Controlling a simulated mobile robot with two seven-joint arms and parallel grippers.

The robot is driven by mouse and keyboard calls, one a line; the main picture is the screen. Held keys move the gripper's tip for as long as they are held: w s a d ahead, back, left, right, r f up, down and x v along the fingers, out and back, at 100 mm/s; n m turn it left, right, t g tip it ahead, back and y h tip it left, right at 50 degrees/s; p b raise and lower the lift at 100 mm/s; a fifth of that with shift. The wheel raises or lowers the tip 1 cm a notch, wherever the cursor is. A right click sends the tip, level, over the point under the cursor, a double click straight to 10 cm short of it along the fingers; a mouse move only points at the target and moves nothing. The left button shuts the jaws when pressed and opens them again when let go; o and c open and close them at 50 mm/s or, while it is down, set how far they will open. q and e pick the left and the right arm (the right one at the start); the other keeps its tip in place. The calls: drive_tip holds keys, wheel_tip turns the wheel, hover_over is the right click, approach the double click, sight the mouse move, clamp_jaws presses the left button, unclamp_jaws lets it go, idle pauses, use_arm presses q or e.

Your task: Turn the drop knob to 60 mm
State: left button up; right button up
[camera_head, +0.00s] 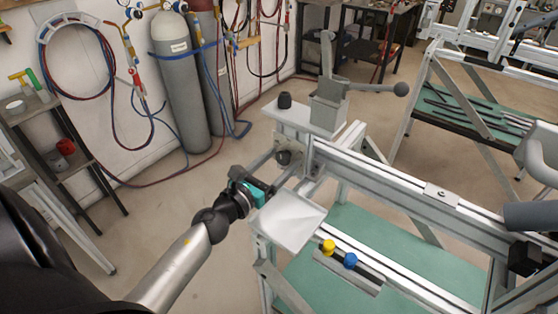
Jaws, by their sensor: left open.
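A frame jig of aluminium profiles (420,195) stands in the middle and right. A dark round knob (284,157) sits at its left end, below a pale top plate. It looks like the drop knob, but I cannot read a scale or setting on it. My left gripper (277,168) is open just to the left of and in front of this knob, its fingers pointing toward it. I cannot tell whether the fingers touch it. A second black knob (285,100) stands on the top plate. My right gripper is not in view.
A grey lever with a ball end (400,90) rises above the top plate. A pale tray (288,220) lies right below my left gripper. Yellow (328,247) and blue (350,261) knobs sit on the lower rail. Gas cylinders (180,85) and a shelf (60,150) stand behind left.

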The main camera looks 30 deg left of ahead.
use_arm(q)
drive_tip(key=shift+c, duration=0.4)
drive_tip(key=shift+c, duration=0.8)
clamp_jaws()
